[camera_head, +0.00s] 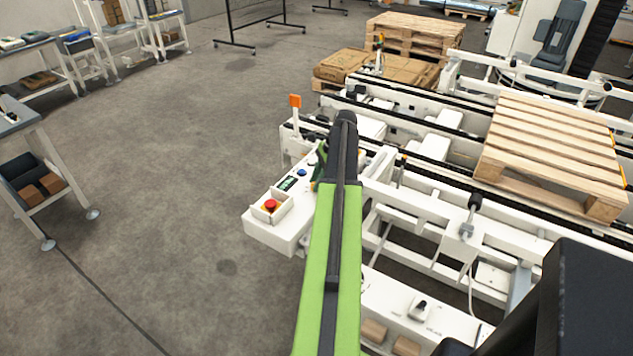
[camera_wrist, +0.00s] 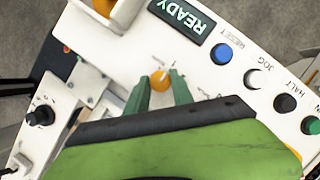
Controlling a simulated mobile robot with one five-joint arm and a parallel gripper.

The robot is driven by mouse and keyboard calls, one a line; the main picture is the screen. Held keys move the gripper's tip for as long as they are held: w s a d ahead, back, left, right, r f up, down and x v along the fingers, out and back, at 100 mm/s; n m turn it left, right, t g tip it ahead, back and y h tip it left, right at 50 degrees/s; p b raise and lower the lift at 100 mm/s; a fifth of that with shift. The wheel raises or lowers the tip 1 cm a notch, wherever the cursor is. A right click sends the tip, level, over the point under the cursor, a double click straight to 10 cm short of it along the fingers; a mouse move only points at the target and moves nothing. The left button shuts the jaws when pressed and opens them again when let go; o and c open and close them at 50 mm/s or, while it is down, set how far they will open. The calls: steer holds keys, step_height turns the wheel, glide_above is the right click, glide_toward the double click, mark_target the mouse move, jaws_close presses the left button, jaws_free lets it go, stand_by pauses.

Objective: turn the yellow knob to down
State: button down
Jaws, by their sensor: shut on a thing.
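The yellow knob (camera_wrist: 159,80) is on the white control panel (camera_wrist: 200,84) in the wrist view, below the READY display (camera_wrist: 181,20). My gripper (camera_wrist: 159,79) has its two green fingers on either side of the knob, shut on it. The way the knob points is hard to tell; small marks around it are too blurred to read. In the head view the white panel (camera_head: 262,229) stands at the end of my arm, and my arm hides the knob.
Blue (camera_wrist: 222,53), black (camera_wrist: 285,103) and green (camera_wrist: 311,125) buttons line the panel. A red emergency button (camera_head: 270,204) sits on its near end. A black switch (camera_wrist: 42,115) is off to the left. A conveyor with a wooden pallet (camera_head: 550,150) lies right; open floor lies left.

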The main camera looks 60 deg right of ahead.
steer(key=n, duration=0.2)
steer(key=n+g, duration=0.1)
steer(key=n, duration=0.1)
steer(key=shift+w+d+g+y, duration=0.15)
steer(key=shift+g+y, duration=0.15)
steer(key=shift+y, duration=0.1)
steer(key=shift+n+g, duration=0.8)
steer(key=shift+n, duration=1.4)
steer(key=c, duration=1.1)
jaws_free()
steer(key=p+v, duration=1.6)
steer(key=v, duration=0.1)
steer(key=shift+d, duration=0.25)
